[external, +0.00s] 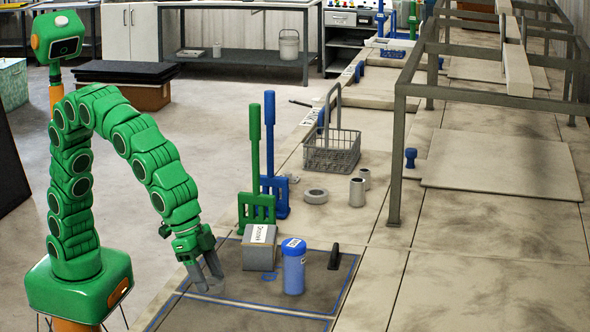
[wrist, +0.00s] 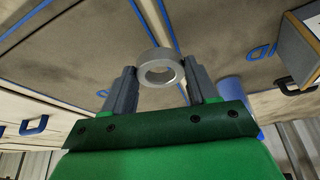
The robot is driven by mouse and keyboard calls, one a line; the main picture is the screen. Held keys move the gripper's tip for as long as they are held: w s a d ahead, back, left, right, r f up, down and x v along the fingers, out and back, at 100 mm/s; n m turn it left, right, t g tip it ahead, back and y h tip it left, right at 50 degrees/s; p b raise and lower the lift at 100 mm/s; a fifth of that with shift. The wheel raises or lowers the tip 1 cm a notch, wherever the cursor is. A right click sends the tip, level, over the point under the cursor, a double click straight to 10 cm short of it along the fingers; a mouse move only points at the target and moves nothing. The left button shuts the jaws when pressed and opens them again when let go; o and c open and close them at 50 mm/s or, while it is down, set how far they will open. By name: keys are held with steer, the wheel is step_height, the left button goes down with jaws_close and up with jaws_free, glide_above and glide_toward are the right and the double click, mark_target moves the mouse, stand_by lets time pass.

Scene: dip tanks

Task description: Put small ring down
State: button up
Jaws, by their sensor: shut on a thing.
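The small ring (wrist: 160,56) is a plain grey metal band with an open centre. In the wrist view it sits between the two grey fingers of my gripper (wrist: 160,72), which is shut on it at the tips. In the external view my gripper (external: 207,280) points down over the left part of the dark blue-edged mat (external: 245,305). The ring is hard to make out there among the fingertips, and I cannot tell whether it touches the mat.
A grey labelled box (external: 260,256) and a blue cylinder (external: 293,272) stand right of my gripper, with a black handle (external: 334,257) beyond. Behind are green (external: 255,170) and blue (external: 270,150) upright tools, another ring (external: 315,196) and a wire basket (external: 332,155). The mat's front is clear.

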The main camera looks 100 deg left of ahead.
mark_target(216, 303)
steer(key=shift+w+d+f, duration=0.1)
steer(key=shift+w+f, duration=0.05)
steer(key=shift+f, duration=1.6)
steer(key=shift+f, duration=0.1)
steer(key=o, duration=1.1)
steer(key=shift+c, duration=0.2)
